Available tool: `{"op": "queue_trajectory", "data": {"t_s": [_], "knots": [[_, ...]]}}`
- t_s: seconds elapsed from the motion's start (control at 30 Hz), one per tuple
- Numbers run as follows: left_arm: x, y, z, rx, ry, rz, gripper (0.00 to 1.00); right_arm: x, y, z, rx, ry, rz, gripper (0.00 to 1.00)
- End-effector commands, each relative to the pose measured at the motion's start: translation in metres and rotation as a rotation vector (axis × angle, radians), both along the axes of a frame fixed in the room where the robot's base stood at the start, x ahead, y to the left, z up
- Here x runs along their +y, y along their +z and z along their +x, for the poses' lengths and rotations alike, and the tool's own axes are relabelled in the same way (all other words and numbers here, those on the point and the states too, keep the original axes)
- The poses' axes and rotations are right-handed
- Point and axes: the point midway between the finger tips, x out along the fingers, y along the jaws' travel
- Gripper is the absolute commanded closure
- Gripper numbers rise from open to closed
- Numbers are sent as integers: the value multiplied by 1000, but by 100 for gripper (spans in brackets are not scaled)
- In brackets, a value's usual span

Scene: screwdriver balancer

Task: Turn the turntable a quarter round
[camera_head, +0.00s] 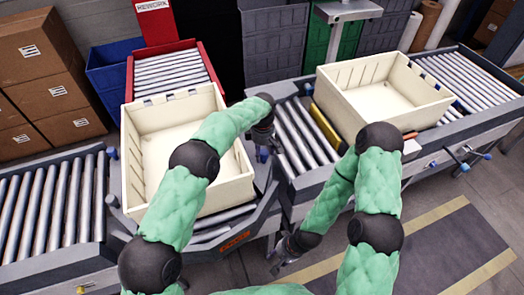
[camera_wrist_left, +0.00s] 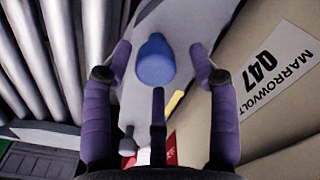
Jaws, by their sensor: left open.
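The turntable (camera_head: 222,216) is a roller section in the middle of the line, mostly hidden under a cream crate (camera_head: 137,150) and my left arm. My left gripper (camera_head: 263,152) is at the crate's right side, near the gap to the right conveyor. In the left wrist view, its purple fingers (camera_wrist_left: 160,62) are apart, with a blue rounded knob (camera_wrist_left: 156,60) on a grey surface between them. Neither finger visibly touches the knob. The crate's wall (camera_wrist_left: 275,110) with a Q47 label is close beside the right finger. My right gripper (camera_head: 283,262) hangs low by the right conveyor's front, too small to read.
Roller conveyors lie left (camera_head: 55,205) and right (camera_head: 305,132). A second cream crate (camera_head: 440,100) stands on the right one, with a yellow bar (camera_head: 325,127) before it. A red-framed roller lane (camera_head: 170,72) runs behind. Floor (camera_head: 450,240) at front right is clear.

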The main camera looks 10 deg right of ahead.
Motion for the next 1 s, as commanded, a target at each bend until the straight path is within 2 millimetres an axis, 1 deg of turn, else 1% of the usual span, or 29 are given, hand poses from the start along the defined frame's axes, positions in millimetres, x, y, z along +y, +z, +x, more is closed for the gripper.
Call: {"op": "queue_trajectory", "data": {"t_s": [0.17,0.4,0.6,0.7,0.8,1.0], "knots": [[0,24,1,-5,1,-2,40,0,0,0,0,0,0,60],[1,72,1,-3,1,-2,40,0,0,0,0,0,0,60],[2,103,2,-3,3,-1,40,0,0,0,0,0,0,60],[2,112,1,-2,4,0,40,0,0,0,0,0,0,60],[3,117,1,-1,3,0,40,0,0,0,0,0,0,60],[3,118,1,-1,3,0,40,0,0,0,0,0,0,60]]}}
